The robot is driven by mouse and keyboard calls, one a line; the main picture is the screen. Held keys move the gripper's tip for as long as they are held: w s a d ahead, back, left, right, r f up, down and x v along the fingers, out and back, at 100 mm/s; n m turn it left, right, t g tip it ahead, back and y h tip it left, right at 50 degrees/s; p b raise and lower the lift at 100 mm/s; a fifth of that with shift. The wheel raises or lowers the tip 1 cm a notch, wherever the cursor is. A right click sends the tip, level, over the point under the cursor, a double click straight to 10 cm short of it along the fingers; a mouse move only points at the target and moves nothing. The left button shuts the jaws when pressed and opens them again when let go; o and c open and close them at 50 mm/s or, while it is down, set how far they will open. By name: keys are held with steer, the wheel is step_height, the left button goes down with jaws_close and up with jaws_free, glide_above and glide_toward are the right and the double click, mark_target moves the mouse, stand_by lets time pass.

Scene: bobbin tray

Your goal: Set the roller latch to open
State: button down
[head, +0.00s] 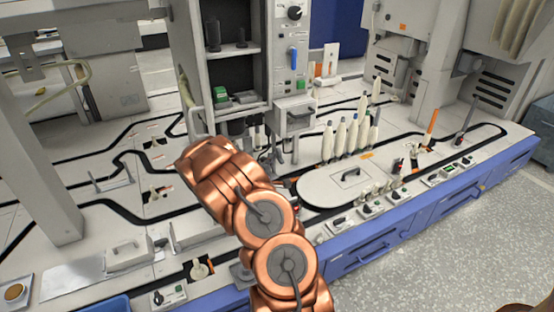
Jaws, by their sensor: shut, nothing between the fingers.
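I cannot tell for sure which fitting is the roller latch. An orange upright lever (431,127) and a black-handled lever (468,119) stand on the right side of the machine's deck. A small white lever on a dark plate (200,269) sits at the front edge, left of my arm. Small pale fittings with orange marks (157,192) lie on the left deck. My copper arm crosses the front middle and reaches up and left over the deck. My gripper does not show; the arm's end hides what lies beyond it.
Several white bobbins (340,138) stand right of the central column (286,60), which has a knob and a blue switch. A grey lid with a black handle (347,188) lies before them. Blue drawers (365,252) form the front. Grey floor (470,240) is clear at right.

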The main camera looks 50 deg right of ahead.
steer(key=shift+s+d+r+p, duration=0.15)
steer(key=shift+s+d+p, duration=0.15)
steer(key=shift+s+p, duration=0.4)
steer(key=shift+w, duration=0.1)
steer(key=shift+s+d+p, duration=0.25)
steer(key=shift+s+p, duration=0.25)
steer(key=s+a+p, duration=0.6)
steer(key=a, duration=0.1)
steer(key=shift+a, duration=0.25)
